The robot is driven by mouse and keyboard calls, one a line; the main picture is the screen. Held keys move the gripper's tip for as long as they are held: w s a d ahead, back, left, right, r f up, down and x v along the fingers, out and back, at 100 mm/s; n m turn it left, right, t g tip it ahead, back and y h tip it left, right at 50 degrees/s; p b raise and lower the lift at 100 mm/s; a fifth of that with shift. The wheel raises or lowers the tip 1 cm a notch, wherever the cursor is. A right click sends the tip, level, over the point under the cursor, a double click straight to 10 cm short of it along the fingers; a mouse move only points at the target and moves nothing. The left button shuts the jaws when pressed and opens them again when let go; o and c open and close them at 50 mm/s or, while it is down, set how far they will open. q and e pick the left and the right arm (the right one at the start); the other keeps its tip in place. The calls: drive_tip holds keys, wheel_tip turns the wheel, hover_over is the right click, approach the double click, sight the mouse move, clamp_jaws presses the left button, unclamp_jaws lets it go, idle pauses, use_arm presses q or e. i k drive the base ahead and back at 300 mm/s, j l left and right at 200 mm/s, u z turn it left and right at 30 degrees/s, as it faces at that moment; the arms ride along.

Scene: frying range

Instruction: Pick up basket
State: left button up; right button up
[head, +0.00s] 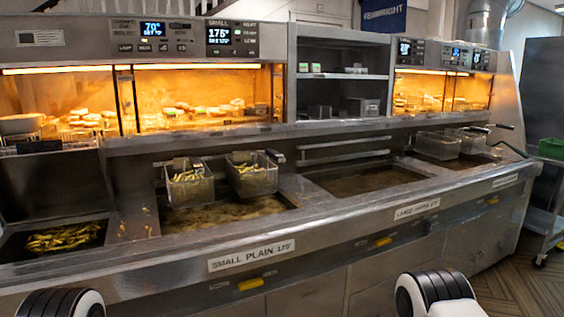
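Two wire baskets with yellow chips in them hang side by side above the near fryer vat (225,214): a left basket (189,186) and a right basket (252,176). Two more wire baskets, a nearer one (437,146) and a farther one (468,140), sit at the far right vat; I cannot make out any food in them. Neither of my grippers is in view. Only white and black rounded parts of my arms show at the bottom edge, well short of the baskets.
A steel counter front labelled "SMALL PLAIN" (252,257) runs between me and the vats. A chip bin (64,238) is at left. A middle vat (368,180) has no basket over it. Lit warming cabinets (200,100) stand behind. Tiled floor (515,290) is clear at lower right.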

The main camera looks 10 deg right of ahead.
sight(250, 175)
drive_tip(key=i+l+u, duration=0.15)
drive_tip(key=i+l, duration=0.15)
drive_tip(key=i+l+u, duration=0.35)
drive_tip(key=i+l, duration=0.25)
drive_tip(key=l, duration=0.15)
drive_tip(key=i+l+u, duration=0.2)
drive_tip(key=l, duration=0.2)
drive_tip(key=i+l+u, duration=0.15)
drive_tip(key=i+l, duration=0.15)
drive_tip(key=l, duration=0.15)
